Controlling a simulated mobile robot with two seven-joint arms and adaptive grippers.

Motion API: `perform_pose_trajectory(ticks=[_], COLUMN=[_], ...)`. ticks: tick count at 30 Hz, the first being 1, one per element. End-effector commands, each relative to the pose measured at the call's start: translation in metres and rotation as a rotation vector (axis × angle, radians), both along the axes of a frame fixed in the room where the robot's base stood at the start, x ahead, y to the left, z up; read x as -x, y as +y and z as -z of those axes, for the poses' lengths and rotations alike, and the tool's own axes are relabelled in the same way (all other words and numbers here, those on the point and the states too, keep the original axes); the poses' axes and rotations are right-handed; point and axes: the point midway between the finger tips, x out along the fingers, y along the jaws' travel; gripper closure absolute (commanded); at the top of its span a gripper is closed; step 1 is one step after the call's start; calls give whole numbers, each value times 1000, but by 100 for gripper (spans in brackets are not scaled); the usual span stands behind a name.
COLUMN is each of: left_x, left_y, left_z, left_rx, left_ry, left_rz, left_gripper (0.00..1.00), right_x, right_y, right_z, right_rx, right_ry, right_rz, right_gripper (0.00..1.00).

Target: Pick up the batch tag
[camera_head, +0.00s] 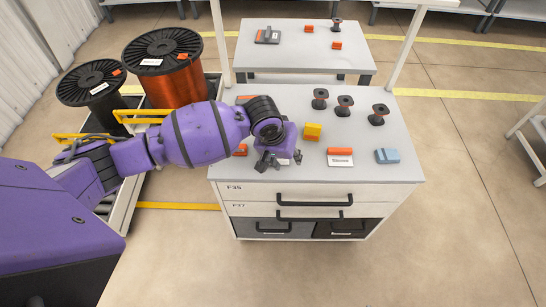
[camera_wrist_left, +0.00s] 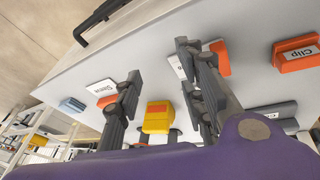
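My left gripper (camera_head: 279,161) is over the front left part of the grey worktop (camera_head: 385,160), fingers spread and nothing between the tips. In the left wrist view the open fingers (camera_wrist_left: 158,66) frame bare worktop, with a yellow block (camera_wrist_left: 157,117) farther off. In the head view this yellow block (camera_head: 312,131) stands right of the gripper. No thing is clearly readable as the batch tag. Small orange tags lie on the copper spool (camera_head: 182,57) and the black spool (camera_head: 116,72). An orange piece with a white label (camera_wrist_left: 215,57) is partly hidden behind a finger. My right gripper is not seen.
An orange block with a "Sleeve" card (camera_head: 340,157) and a blue block (camera_head: 387,156) are on the right. Several small spools (camera_head: 344,105) stand behind. An orange "Clip" piece (camera_wrist_left: 297,55) shows in the wrist view.

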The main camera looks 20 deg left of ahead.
Motion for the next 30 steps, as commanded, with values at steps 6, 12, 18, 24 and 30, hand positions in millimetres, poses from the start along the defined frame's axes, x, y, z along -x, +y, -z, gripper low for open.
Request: perform_pose_trajectory(ticks=[6,12,18,24,30], left_x=[-12,-13,-17,-21,-24], left_y=[56,68,69,69,69], left_z=[-33,-30,-8,22,35], left_rx=[-145,-175,-174,-173,-171], left_ry=[149,182,179,179,175], left_rz=[-234,-294,-293,-291,-291], left_gripper=[63,63,63,63,63], right_x=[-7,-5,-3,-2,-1], right_y=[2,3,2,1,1], right_z=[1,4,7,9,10], right_rx=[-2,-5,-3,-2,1], right_ry=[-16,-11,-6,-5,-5], right_rz=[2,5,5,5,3], right_gripper=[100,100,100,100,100])
